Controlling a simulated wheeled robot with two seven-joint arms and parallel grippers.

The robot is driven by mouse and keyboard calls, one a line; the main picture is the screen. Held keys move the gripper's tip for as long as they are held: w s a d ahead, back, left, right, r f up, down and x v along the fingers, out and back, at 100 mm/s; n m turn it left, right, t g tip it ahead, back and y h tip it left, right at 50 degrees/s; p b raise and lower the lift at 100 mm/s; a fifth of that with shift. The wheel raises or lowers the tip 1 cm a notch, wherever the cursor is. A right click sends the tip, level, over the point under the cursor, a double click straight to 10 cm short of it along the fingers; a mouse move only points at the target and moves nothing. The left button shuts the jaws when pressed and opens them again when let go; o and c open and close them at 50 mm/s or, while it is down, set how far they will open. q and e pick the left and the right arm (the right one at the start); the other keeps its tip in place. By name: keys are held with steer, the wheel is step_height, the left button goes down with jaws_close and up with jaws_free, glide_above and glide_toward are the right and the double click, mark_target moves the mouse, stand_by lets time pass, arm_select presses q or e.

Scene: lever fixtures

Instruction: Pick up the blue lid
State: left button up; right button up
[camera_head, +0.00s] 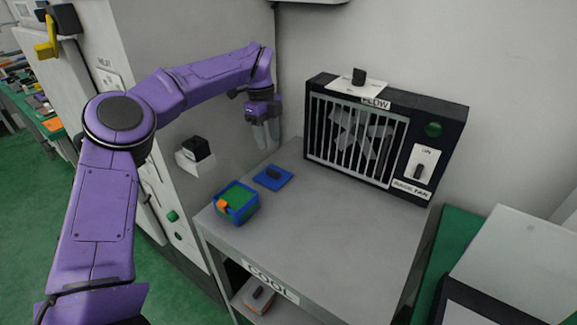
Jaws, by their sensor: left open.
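The blue lid (273,178) lies flat on the grey table. It is a small blue square with a dark handle on top. My left gripper (266,136) hangs above and behind the lid, near the wall of the grey cabinet, with its fingers pointing down. It is open and apart from the lid, with nothing seen between its fingers. My right gripper is not in view.
A blue box (237,203) with green and orange contents stands near the table's left edge. A black fan unit (384,133) with a white grille stands at the back right. The middle of the grey table (325,225) is clear. The cabinet (215,90) rises at left.

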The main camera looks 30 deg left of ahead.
mark_target(273, 170)
arm_select(q)
steer(key=f, duration=0.1)
steer(key=s+f, duration=0.1)
steer(key=f, duration=0.1)
steer(key=shift+s+d+f, duration=0.15)
steer(key=shift+s, duration=0.1)
steer(key=f, duration=0.4)
steer(key=d+f+p, duration=0.1)
steer(key=f, duration=0.1)
steer(key=shift+w+d+f, duration=0.1)
steer(key=shift+w, duration=0.3)
steer(key=shift+s+f, duration=0.1)
steer(key=shift+f, duration=0.05)
jaws_close()
